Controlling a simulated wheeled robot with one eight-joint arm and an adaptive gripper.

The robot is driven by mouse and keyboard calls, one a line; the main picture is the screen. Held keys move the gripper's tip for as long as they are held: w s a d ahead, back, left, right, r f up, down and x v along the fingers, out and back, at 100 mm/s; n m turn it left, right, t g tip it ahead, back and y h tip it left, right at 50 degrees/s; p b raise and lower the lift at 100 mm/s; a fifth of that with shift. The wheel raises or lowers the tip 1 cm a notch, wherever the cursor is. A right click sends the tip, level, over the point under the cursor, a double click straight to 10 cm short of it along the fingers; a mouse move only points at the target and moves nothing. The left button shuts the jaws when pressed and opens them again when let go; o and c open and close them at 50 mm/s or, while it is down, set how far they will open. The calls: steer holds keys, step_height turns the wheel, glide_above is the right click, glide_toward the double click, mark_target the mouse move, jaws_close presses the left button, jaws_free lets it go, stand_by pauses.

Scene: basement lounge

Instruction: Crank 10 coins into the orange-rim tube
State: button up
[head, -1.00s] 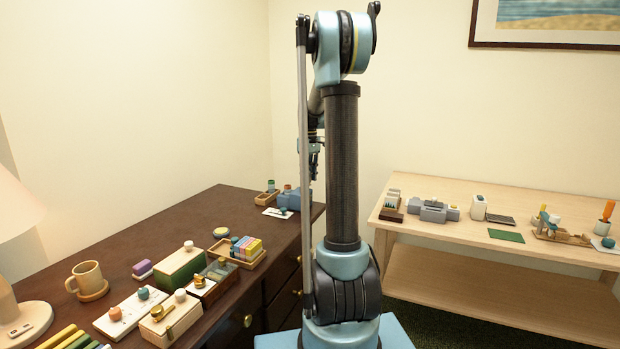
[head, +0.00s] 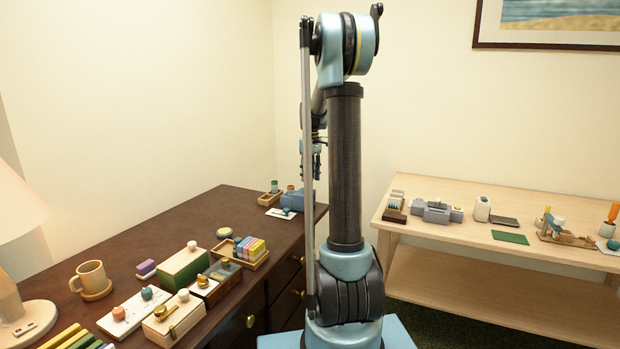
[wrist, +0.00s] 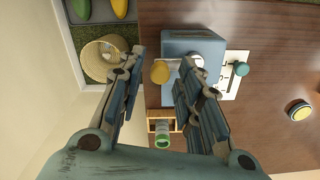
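My gripper (wrist: 162,62) is open in the wrist view, its two blue-grey fingers spread. A round orange-tan knob (wrist: 160,72) shows between the fingertips, over the edge of a blue box (wrist: 193,46) with a slot; I cannot tell if the fingers touch it. The blue box (head: 291,199) stands at the far end of the dark desk in the head view. A green-rimmed tube (wrist: 162,136) stands in a small wooden holder (wrist: 152,124) beside the box. The holder also shows in the head view (head: 267,199).
A white plate with a teal knob (wrist: 240,69) lies beside the box. A round yellow-topped item (wrist: 299,110) sits farther along the dark desk (head: 160,248). A woven basket (wrist: 103,60) is below the desk edge. Wooden boxes (head: 184,266) and a mug (head: 90,275) stand nearer.

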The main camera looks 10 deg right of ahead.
stand_by(0.3)
step_height(320, 180, up, 12)
stand_by(0.6)
steer(key=shift+f, duration=0.1)
steer(key=s+a+f+m+t, duration=0.1)
steer(key=s+a+f+m, duration=0.15)
steer(key=s, duration=1.05)
steer(key=s+a+f+m, duration=0.15)
steer(key=s+f, duration=0.25)
steer(key=s, duration=0.9)
steer(key=s+f+m+t, duration=0.1)
steer(key=s+f+m, duration=0.2)
steer(key=s+f, duration=1.3)
steer(key=shift+s+a+f+m, duration=0.15)
steer(key=shift+s+a+m, duration=0.25)
steer(key=shift+s, duration=0.1)
